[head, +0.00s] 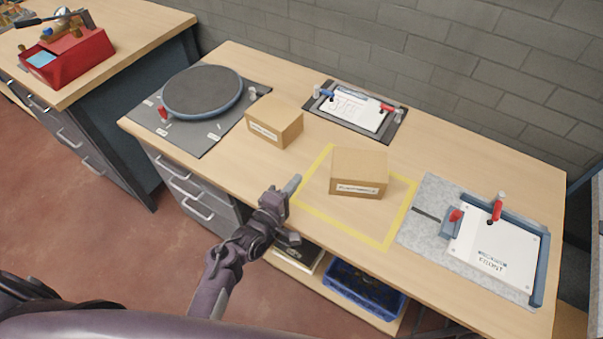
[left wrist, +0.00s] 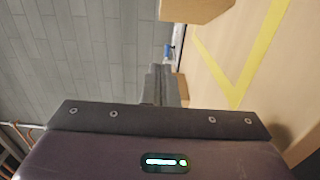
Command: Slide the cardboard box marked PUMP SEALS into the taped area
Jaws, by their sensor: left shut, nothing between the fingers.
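One cardboard box (head: 358,173) sits in the yellow taped area (head: 344,228), toward its far side, hiding part of the far tape line. Its label is too small to read surely, and I cannot tell if its whole base is inside. Another labelled cardboard box (head: 274,127) stands outside the tape, to the left; its label is also unreadable. My left gripper (head: 295,183) is shut and empty by the tape's left corner, apart from both boxes. The left wrist view shows the gripper's dark fingers (left wrist: 158,82), a box (left wrist: 195,8) and tape (left wrist: 238,85). My right gripper is not in view.
A round turntable (head: 203,91) stands at the left of the bench. A fixture with a white plate (head: 495,243) occupies the right. Bare wood (head: 232,155) lies along the front left. A grey block wall stands behind.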

